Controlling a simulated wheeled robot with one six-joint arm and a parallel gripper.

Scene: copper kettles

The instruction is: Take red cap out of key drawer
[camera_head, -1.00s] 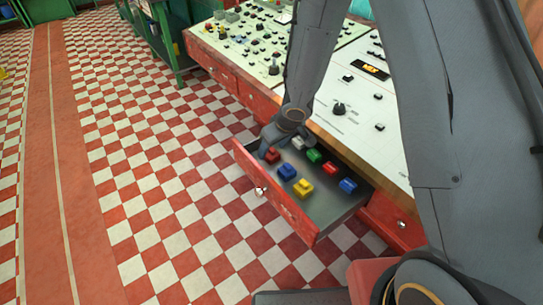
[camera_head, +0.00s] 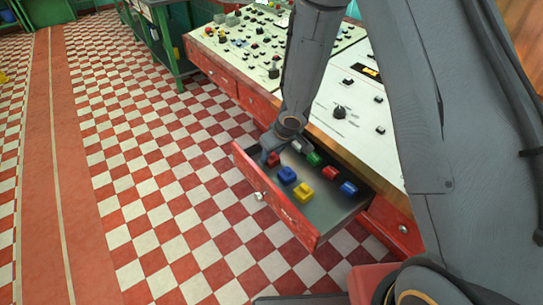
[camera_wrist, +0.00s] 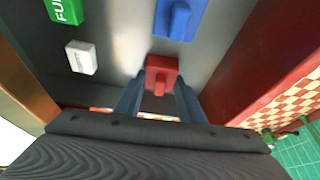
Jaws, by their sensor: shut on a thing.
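The red key drawer (camera_head: 275,204) is pulled open below the console, with several coloured caps in its grey tray. My gripper (camera_head: 269,156) reaches down into the drawer's far left end. In the wrist view my gripper (camera_wrist: 160,88) has a finger on each side of a red cap (camera_wrist: 161,70) and is shut on it. This cap also shows in the head view (camera_head: 274,160), partly hidden by my gripper. It looks low in the tray; I cannot tell whether it touches the floor. A second red cap (camera_head: 330,172) lies farther right.
Blue (camera_head: 287,175), yellow (camera_head: 303,192), green (camera_head: 314,159), white (camera_wrist: 81,57) and another blue cap (camera_head: 349,188) lie nearby. The drawer's red front wall is close beside my gripper. The console (camera_head: 345,115) overhangs the drawer's back. Open checkered floor (camera_head: 160,190) lies left.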

